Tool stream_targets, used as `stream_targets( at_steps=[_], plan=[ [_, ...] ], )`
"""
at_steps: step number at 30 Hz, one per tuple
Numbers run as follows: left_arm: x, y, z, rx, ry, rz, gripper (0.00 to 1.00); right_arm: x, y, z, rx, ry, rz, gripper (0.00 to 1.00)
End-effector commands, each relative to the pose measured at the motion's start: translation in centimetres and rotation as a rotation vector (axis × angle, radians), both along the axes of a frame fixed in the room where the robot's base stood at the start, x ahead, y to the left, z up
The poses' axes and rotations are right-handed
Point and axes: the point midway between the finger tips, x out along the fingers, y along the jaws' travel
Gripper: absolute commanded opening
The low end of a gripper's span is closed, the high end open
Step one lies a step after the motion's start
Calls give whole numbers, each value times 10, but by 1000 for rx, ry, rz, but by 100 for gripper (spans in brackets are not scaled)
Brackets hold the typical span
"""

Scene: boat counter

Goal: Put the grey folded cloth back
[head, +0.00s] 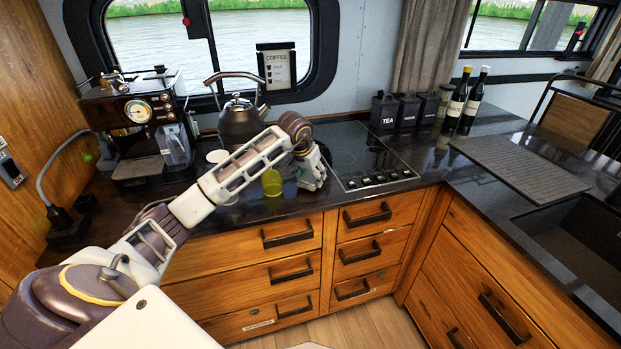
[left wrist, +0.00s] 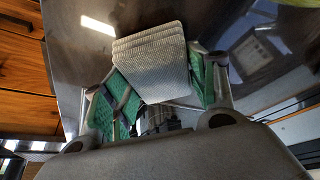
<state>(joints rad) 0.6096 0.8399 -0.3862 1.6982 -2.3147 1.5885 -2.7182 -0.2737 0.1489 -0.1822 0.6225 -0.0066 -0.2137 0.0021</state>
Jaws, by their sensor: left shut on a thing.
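The grey folded cloth (left wrist: 152,58) shows in the left wrist view as a ribbed, layered pad between the green finger pads. My left gripper (head: 313,178) is shut on it, with most of the cloth sticking out past the fingers. In the head view, the gripper is low over the dark counter, just left of the cooktop. The cloth cannot be made out clearly there. I cannot tell whether the cloth touches the counter. My right gripper is in neither view.
A yellow-green cup (head: 272,183) stands close left of my left gripper. Behind my arm are a kettle (head: 240,120) and a coffee machine (head: 140,125). The cooktop (head: 362,155) is clear. Dark canisters (head: 408,109), two bottles (head: 466,103) and a ribbed mat (head: 520,166) are farther right.

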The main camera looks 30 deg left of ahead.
Motion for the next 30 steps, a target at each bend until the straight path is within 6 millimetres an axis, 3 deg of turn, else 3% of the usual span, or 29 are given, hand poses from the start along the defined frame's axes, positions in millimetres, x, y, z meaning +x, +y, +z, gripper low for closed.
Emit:
stream_targets(
  at_steps=[11, 21, 22, 27, 30],
  plan=[
    [0, 0, -10, 0, -2, 0, 38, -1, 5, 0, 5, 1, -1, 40],
    [0, 0, -13, 1, -2, 0, 38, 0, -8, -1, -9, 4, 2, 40],
    [0, 0, -13, 0, -1, 0, 59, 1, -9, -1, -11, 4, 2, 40],
    [0, 0, -13, 0, -1, 0, 79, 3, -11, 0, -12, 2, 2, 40],
    [0, 0, -13, 0, -1, 0, 79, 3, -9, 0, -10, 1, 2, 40]
  ],
)
